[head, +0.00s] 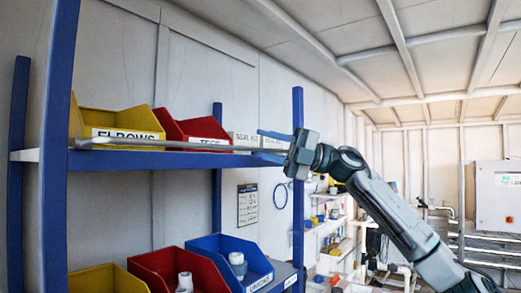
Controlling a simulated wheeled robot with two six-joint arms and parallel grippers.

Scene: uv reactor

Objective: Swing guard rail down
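The guard rail (185,147) is a thin grey bar. It runs roughly level across the front of the upper blue shelf, in front of the bins, from the near left post toward the right post. My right gripper (257,143) is at the rail's right end, pointing left. My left gripper is out of view.
Yellow, red and blue bins (215,250) stand below. Blue posts (57,150) frame the rack. Open room lies to its right.

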